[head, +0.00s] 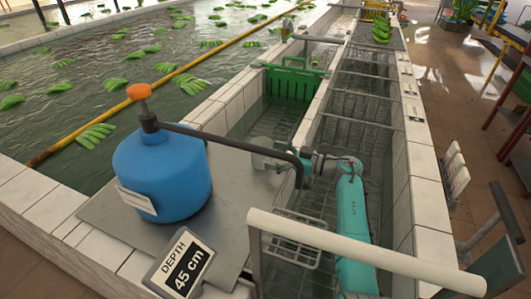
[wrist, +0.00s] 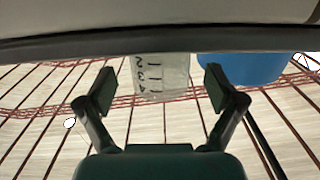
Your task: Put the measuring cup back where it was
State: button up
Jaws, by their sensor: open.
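The measuring cup (wrist: 163,70) shows in the wrist view as a clear, pale vessel with dark marks and numbers on its side. My gripper (wrist: 160,88) is open, with one finger on each side of the cup in the picture. I see a gap between each finger and the cup, and cannot tell how far beyond the fingertips it lies.
A blue tank (head: 165,175) with an orange knob (head: 138,91) stands on a grey plate, left of my arm. A black pipe (head: 225,137) runs from it. A depth sign (head: 181,268) stands in front. A green crate (head: 292,83) is beyond; a pale rail (head: 350,250) crosses the foreground.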

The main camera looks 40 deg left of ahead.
jog(key=v, duration=0.8)
jog(key=shift+d, duration=0.3)
